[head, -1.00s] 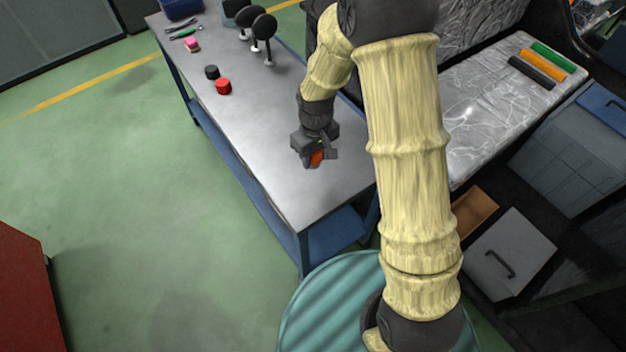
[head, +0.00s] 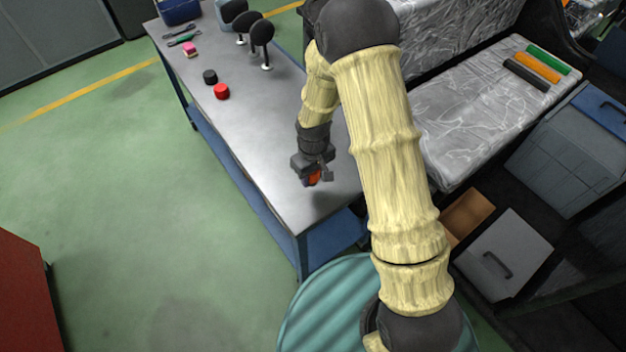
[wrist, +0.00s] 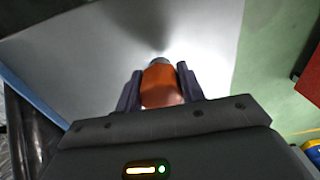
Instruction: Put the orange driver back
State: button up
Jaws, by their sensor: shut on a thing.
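My gripper (head: 313,176) is over the near end of the grey workbench (head: 262,130). It is shut on the orange driver (wrist: 161,86), which sits between the two dark fingers in the wrist view. A grey end of the driver points away from the gripper. In the head view only a small orange part of the driver (head: 314,178) shows under the gripper. I cannot tell how high it is above the bench top.
A red (head: 221,91) and a black cylinder (head: 210,76), a pink item (head: 190,48) and black round-headed stands (head: 262,36) are on the bench's far half. Orange, green and black rolls (head: 538,68) lie on the wrapped seat (head: 470,110). An open drawer (head: 504,256) is at right.

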aim_at(313, 182)
jog(key=shift+f, duration=1.65)
jog(key=shift+f, duration=0.2)
jog(key=o, duration=1.1)
jog(key=shift+r, duration=0.1)
notch_tip(313, 182, up, 12)
jog(key=shift+r+b, duration=0.1)
jog(key=shift+b, duration=0.4)
jog(key=shift+s, duration=0.15)
